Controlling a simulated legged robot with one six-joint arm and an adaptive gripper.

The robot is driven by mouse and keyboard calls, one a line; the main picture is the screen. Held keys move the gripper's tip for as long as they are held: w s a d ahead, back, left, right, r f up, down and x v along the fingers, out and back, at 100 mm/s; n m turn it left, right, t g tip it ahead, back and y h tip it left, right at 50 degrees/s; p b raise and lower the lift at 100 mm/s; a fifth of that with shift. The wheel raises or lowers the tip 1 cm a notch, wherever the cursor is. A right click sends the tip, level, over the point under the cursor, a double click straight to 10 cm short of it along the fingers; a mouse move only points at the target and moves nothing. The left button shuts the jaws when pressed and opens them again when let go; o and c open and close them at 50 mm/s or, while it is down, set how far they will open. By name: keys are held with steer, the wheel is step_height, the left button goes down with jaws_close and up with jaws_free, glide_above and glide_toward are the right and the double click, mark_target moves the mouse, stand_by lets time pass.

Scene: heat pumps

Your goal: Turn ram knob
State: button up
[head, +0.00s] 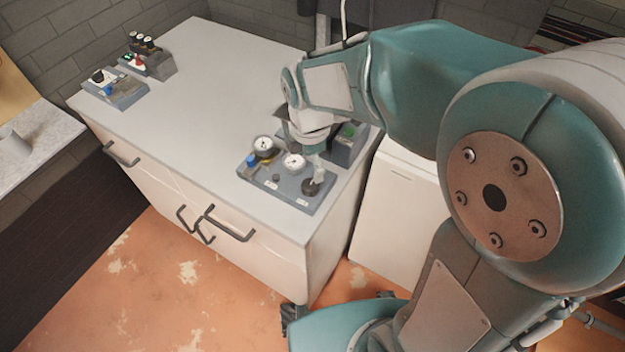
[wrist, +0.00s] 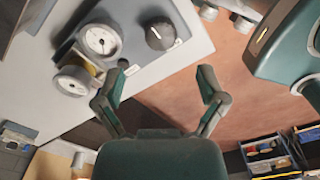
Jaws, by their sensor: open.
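A grey control panel (head: 285,203) lies on the white cabinet top, with two round gauges and several knobs. A large black knob with a light pointer (head: 312,187) sits at its right end. It also shows in the wrist view as a black knob (wrist: 160,34) beside a small label too blurred to read, so I cannot confirm it is the ram knob. My gripper (wrist: 165,74) is open and empty, its fingers spread below the knob in the wrist view and apart from it.
Two gauges (wrist: 100,40) (wrist: 73,80) stand beside the knob. A small black knob (head: 276,178) and a blue knob (head: 251,158) share the panel. A box with a green button (head: 348,132) stands behind it. More control boxes (head: 115,92) sit far left; the cabinet top (head: 190,110) between is clear.

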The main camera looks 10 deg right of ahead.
mark_target(310, 184)
step_height(310, 184, down, 7)
steer(key=shift+f, duration=0.1)
stand_by(0.3)
steer(key=c, duration=1.1)
